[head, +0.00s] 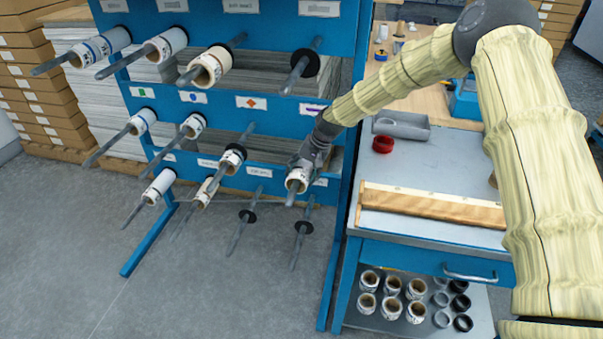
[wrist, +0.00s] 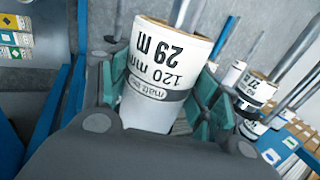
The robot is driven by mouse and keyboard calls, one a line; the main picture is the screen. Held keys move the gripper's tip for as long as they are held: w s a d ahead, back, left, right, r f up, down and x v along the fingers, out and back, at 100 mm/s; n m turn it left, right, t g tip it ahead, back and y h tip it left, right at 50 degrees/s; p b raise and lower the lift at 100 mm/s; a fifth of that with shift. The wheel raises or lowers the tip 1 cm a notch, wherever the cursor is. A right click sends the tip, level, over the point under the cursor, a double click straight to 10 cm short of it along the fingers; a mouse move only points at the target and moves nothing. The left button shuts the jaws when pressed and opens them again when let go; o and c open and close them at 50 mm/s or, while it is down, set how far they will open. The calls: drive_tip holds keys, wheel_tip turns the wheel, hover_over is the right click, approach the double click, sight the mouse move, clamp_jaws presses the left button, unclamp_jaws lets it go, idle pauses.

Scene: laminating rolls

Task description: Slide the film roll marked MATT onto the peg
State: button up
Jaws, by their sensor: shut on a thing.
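The peg's tip sticks out of the roll's near end. My gripper (head: 303,168) is shut on the roll from behind and above, with a teal pad on each side of it. How far the roll is along the peg is hard to tell, as my gripper hides the peg's base.
Other pegs carry rolls (head: 232,158) to the left, and two lower pegs with black stops (head: 303,227) are empty.

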drive_tip(key=o, duration=1.2)
